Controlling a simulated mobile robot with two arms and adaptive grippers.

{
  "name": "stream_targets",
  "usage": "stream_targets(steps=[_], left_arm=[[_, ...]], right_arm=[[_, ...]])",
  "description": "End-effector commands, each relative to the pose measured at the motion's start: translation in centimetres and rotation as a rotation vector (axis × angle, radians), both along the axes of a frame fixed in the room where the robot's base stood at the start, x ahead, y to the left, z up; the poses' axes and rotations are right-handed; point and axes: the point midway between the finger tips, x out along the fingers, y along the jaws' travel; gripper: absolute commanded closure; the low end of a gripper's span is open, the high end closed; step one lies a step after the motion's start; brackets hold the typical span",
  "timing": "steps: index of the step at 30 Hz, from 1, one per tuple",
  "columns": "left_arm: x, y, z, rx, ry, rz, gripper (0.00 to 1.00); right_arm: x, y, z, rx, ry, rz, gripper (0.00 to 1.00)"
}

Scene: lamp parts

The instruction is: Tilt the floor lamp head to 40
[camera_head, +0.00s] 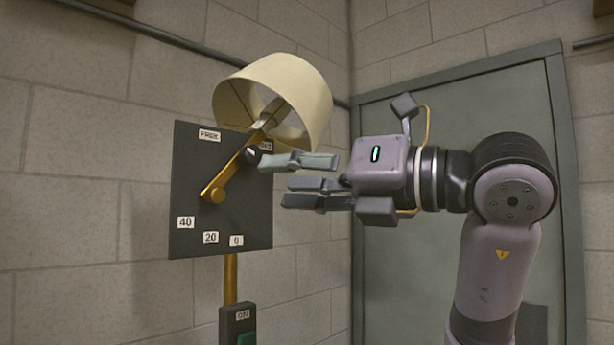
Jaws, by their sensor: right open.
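The floor lamp has a cream drum shade (290,85), tilted at the top of a brass arm (235,170). The arm runs from a brass pivot (215,195) up and right across a dark plate (195,165). White labels on the plate read FREE, 40, 20 and 0; another label by the shade is partly hidden. Contact cannot be told. My left gripper is out of view.
A brass pole (230,278) runs below the plate to a dark box (238,322) with an ON label and green button. A block wall (80,130) stands behind, with a grey-green door (400,265) behind my right arm.

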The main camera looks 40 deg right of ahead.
Motion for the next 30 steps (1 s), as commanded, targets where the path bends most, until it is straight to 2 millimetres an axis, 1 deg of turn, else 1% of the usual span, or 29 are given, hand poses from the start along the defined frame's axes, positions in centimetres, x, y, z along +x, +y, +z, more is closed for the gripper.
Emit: stream_targets(steps=[6,10,19,22,30], left_arm=[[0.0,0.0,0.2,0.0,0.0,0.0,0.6],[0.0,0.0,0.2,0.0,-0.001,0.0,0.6],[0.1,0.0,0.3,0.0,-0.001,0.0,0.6],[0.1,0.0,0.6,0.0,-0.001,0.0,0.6],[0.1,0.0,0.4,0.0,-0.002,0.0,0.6]], right_arm=[[-1.6,0.0,0.1,-0.001,-0.001,-0.001,0.57],[-2.1,0.0,0.0,-0.001,0.0,0.0,0.57],[-2.2,0.0,0.0,-0.001,0.001,0.0,0.57],[-2.2,-0.1,0.1,-0.001,0.001,-0.002,0.57],[-2.2,0.0,0.0,-0.001,0.001,0.0,0.57]])
